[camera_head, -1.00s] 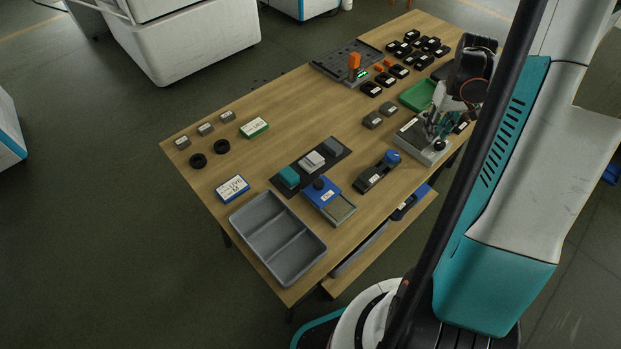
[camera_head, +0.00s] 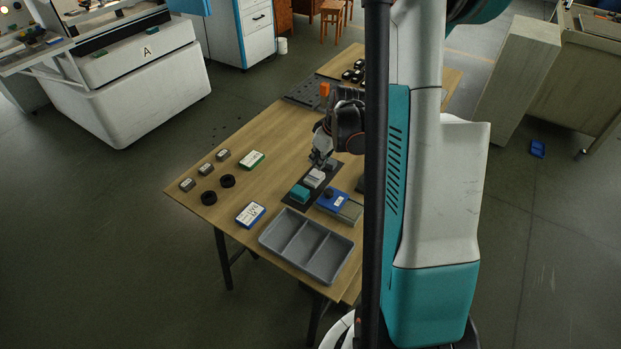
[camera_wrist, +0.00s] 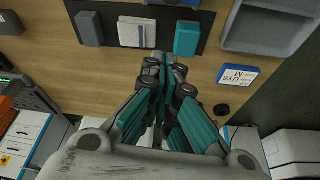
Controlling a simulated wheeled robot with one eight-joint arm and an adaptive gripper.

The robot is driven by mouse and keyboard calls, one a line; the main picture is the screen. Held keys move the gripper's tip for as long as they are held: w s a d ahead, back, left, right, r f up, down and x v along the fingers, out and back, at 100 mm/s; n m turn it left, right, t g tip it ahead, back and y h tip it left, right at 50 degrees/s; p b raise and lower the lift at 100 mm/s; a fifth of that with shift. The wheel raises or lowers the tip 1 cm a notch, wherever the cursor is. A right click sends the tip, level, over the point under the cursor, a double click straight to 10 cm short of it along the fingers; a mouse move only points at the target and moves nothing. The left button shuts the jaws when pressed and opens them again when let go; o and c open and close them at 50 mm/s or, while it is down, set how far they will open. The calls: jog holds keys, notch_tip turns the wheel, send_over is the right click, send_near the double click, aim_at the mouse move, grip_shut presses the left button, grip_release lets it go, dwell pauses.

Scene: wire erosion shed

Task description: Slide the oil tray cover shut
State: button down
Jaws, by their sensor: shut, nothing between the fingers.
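The oil tray appears to be the low box near the table's front edge in the head view. Its blue cover (camera_head: 330,201) has a dark round knob and lies over the left part. The grey tray (camera_head: 351,212) shows uncovered to the right. My gripper (camera_head: 318,162) is shut and empty, beyond the cover at the dark mat of blocks. In the wrist view my gripper (camera_wrist: 165,62) points toward the mat, and a blue edge (camera_wrist: 178,2), probably the cover, is cut off at the top. The gap between fingertips and table is hard to judge.
The dark mat (camera_head: 292,201) holds a teal block (camera_head: 300,193), a white block (camera_head: 314,178) and a grey block. A grey divided bin (camera_head: 268,238) stands left of the oil tray. A blue-white labelled box (camera_head: 250,214) lies nearby. My column hides the table's right side.

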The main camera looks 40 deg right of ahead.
aim_at(333, 197)
jog(key=b+x, duration=0.3)
jog(key=x, duration=0.7)
jog(key=shift+f, duration=0.15)
jog(key=s, duration=0.1)
jog(key=s+b, duration=0.1)
jog(key=shift+s+d+r, duration=0.25)
jog(key=shift+s+d, duration=0.1)
jog(key=shift+s+d+r, duration=0.1)
jog(key=shift+s, duration=0.65)
